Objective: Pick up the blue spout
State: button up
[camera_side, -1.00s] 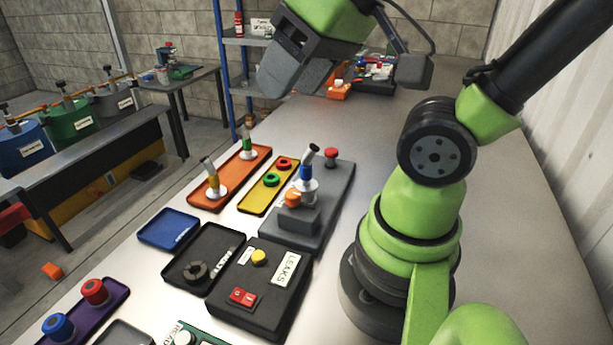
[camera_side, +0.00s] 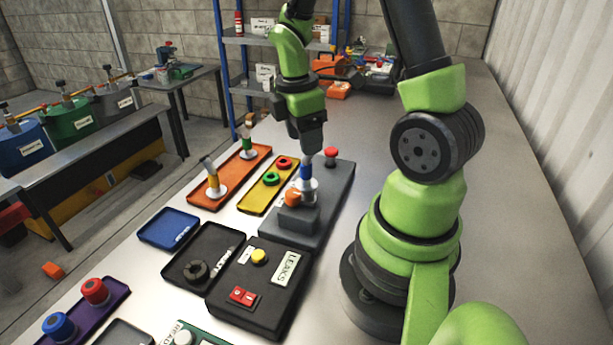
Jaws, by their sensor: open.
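The blue spout (camera_side: 306,173) is a small upright piece with a blue band and a white lower part. It stands on the grey fixture block (camera_side: 335,201) behind an orange knob. My gripper (camera_side: 306,152) points down directly over the spout, with its fingers around or just in front of the spout's top. The spout's grey tip is hidden by the fingers. The gap between the fingers is hard to see from this side, and the spout still stands in its place.
A yellow tray (camera_side: 254,201) holds red and green rings. A red button (camera_side: 331,153) stands close behind the spout. A black LEAKS box (camera_side: 262,318) lies in front.

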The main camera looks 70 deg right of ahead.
aim_at(306, 159)
jog(key=shift+s+d+f, duration=0.1)
jog(key=shift+s+f, duration=0.05)
jog(key=shift+f, duration=2.9)
grip_shut()
